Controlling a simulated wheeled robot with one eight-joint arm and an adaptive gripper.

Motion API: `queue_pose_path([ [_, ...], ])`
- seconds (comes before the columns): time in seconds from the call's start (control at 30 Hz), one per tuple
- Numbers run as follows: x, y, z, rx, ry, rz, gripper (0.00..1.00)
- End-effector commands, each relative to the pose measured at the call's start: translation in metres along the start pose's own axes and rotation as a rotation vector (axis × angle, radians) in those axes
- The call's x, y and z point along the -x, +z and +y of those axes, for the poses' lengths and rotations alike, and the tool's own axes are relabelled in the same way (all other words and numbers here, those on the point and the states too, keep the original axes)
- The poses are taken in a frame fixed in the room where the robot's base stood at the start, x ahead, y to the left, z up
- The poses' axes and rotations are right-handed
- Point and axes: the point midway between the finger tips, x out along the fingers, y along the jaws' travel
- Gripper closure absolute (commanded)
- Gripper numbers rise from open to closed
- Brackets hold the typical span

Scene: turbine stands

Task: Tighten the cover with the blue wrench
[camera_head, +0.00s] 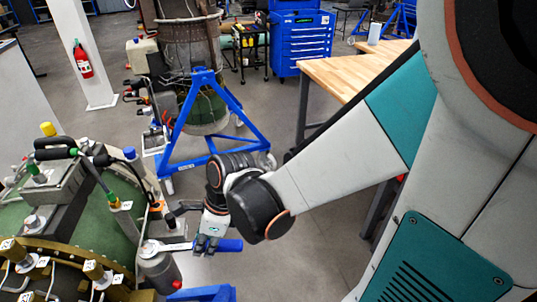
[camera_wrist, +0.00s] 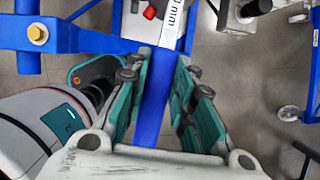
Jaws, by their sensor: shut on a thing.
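The blue wrench has a blue handle (camera_head: 231,245) and a silver shaft (camera_head: 176,246). My gripper (camera_head: 207,243) is shut on the handle, which runs between its teal fingers in the wrist view. The shaft points left in the head view, toward the top of a grey cylindrical part (camera_head: 160,268) on the green turbine unit (camera_head: 100,236). The wrench's far end appears over that top, but I cannot tell whether it is seated around anything. I cannot single out the cover.
Fittings, hoses and a black handle (camera_head: 55,149) crowd the turbine unit at left. A blue triangular stand (camera_head: 205,110) holds another engine behind. A wooden-topped table (camera_head: 340,76) stands right of it, near my arm. Blue stand bars (camera_wrist: 62,35) lie close below the gripper.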

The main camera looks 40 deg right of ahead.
Motion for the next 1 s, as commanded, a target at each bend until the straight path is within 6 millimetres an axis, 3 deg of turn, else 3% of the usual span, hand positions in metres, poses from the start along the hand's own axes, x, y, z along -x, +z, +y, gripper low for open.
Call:
queue_pose_path([
  [0.27, 0.006, 0.002, 0.003, 0.004, 0.003, -0.001, 1.0],
  [1.0, 0.048, 0.017, 0.002, 0.0, 0.001, -0.003, 1.0],
])
